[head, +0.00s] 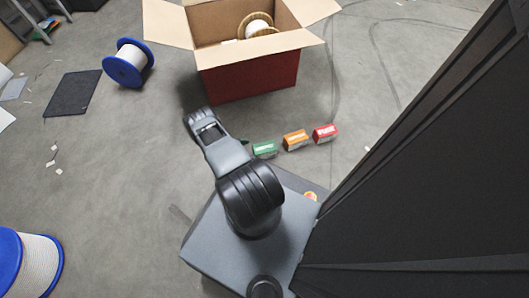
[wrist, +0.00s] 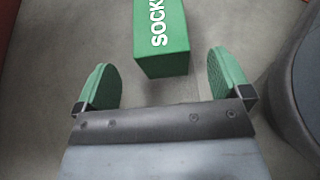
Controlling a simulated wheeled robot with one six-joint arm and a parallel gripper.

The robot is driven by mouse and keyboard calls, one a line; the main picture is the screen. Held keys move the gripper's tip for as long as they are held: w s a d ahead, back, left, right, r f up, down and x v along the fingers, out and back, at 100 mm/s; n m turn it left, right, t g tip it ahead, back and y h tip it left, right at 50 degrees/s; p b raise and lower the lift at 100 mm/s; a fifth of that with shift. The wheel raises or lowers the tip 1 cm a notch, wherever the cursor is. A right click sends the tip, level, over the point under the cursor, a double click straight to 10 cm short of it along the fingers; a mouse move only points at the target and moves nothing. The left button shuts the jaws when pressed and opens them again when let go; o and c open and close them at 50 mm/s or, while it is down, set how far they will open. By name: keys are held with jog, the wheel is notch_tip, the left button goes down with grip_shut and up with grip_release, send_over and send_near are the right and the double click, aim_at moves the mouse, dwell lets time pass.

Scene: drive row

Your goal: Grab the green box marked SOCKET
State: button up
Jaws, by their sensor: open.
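The green box marked SOCKET (head: 265,149) lies on the grey floor just in front of my base in the head view. In the wrist view the green box (wrist: 162,40) shows at the top centre, with white letters reading "SOCK" and the rest cut off by the frame. My gripper (wrist: 165,85) is open and empty, its green finger pads on either side of the lower picture. The box is ahead of the gap between the fingers and apart from both.
An orange box (head: 296,140) and a red box (head: 325,133) lie right of the green one. A large open red carton (head: 250,80) with a spool inside stands behind. A blue-and-white spool (head: 128,63) stands at the left back. A dark panel (head: 430,180) fills the right.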

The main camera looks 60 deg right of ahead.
aim_at(257, 149)
jog(key=shift+b+x, duration=0.9)
jog(key=shift+x, duration=1.9)
jog(key=shift+a, duration=0.1)
jog(key=c, duration=1.1)
